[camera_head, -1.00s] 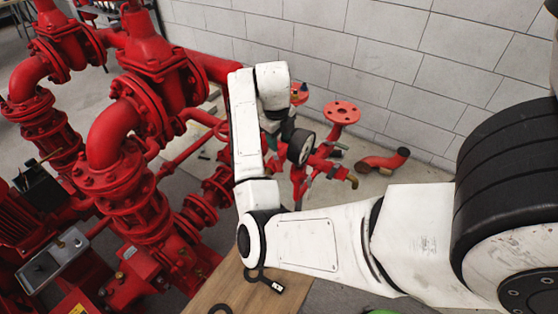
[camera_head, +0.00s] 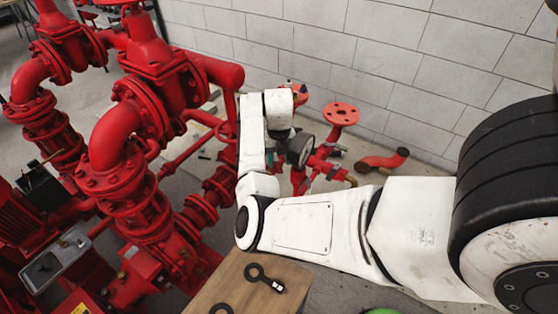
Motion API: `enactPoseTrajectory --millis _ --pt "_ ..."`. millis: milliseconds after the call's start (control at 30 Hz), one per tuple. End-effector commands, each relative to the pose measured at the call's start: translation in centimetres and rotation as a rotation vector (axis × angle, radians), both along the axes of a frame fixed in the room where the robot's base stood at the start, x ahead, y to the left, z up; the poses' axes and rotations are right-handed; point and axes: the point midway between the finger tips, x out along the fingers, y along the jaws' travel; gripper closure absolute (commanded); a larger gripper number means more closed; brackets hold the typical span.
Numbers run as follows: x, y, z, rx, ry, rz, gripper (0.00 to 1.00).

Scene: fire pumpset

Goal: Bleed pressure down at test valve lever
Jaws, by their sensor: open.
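My white arm reaches across the picture to a red pipe assembly (camera_head: 322,165) with branches and a brass-tipped outlet (camera_head: 350,181), near the wall. My gripper (camera_head: 279,134) points down beneath the white wrist, at the left of the round gauge (camera_head: 300,150). Its fingers are mostly hidden and small; it is open, and I see nothing held in it. I cannot make out the test valve lever clearly; the wrist and gauge cover part of the assembly.
Large red pumps and pipes (camera_head: 125,130) fill the left. A wooden surface (camera_head: 235,285) with a dark ring-ended tool (camera_head: 264,277) lies in front. A flanged red pipe (camera_head: 341,114) and a loose red elbow (camera_head: 383,161) stand by the block wall. Floor between them is clear.

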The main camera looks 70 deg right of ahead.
Motion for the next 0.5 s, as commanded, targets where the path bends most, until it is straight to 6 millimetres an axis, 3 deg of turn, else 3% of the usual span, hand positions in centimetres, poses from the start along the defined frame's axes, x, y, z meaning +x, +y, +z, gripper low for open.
enactPoseTrajectory --millis 200,500 --pt "0.0 0.0 -1.6 0.000 -0.001 0.001 0.54" --pt "0.0 0.0 -1.8 0.000 -0.001 0.001 0.54"
